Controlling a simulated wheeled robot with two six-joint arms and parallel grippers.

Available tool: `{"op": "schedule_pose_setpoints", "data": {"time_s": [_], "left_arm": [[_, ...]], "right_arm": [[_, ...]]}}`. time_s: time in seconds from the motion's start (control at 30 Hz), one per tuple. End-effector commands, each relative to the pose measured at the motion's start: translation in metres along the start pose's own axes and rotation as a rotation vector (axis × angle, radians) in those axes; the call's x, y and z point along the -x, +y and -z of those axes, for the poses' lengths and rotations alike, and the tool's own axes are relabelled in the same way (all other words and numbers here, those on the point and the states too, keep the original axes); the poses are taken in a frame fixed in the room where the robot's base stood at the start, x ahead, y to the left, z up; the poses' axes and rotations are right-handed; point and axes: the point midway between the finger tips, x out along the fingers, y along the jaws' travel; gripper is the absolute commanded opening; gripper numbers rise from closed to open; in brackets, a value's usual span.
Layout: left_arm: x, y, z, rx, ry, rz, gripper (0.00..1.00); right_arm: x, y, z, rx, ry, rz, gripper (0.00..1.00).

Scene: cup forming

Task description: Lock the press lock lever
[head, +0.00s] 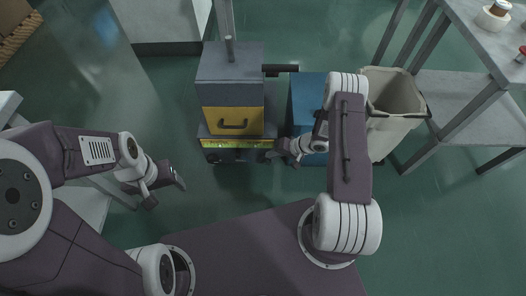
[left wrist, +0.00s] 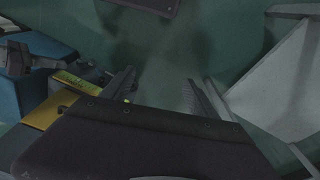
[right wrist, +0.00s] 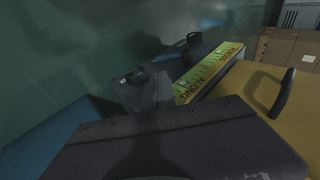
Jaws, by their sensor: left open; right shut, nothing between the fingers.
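The press (head: 230,62) stands ahead of me, a grey box with a yellow front and a black handle (head: 233,123). A dark bar (head: 283,69) sticks out at its upper right; I cannot tell if this is the lock lever. A yellow-green label strip (head: 237,143) lies under the yellow front and also shows in the right wrist view (right wrist: 209,72). My right gripper (head: 275,154) is shut and empty, close to the press's lower right front corner; contact cannot be told. My left gripper (head: 180,184) is open and empty, left of the press and apart from it.
A blue box (head: 308,105) stands right of the press, with a beige bin (head: 396,92) beyond it. A grey metal table (head: 480,50) is at the far right. Open green floor lies left of the press.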

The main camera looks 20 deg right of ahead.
Motion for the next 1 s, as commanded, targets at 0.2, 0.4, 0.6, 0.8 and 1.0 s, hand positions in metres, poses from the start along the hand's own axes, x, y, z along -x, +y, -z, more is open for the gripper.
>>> {"op": "schedule_pose_setpoints", "data": {"time_s": [0.2,0.4,0.6,0.8,1.0], "left_arm": [[0.011,0.0,0.001,0.0,0.0,0.0,0.69],[0.01,0.0,0.001,0.0,0.0,0.0,0.69],[0.011,0.0,0.001,0.0,0.0,0.0,0.32],[0.016,0.0,0.002,0.0,0.0,0.0,0.0],[0.02,0.001,0.002,0.0,0.0,0.0,0.0]], "right_arm": [[0.019,0.002,0.0,0.0,0.001,0.0,0.0],[0.019,0.003,0.0,0.001,0.0,0.0,0.0],[0.024,0.0,0.009,0.024,0.018,-0.03,0.0],[0.081,-0.021,0.061,0.193,0.139,-0.303,0.0],[0.164,-0.058,0.056,0.3,0.138,-0.59,0.0]]}}
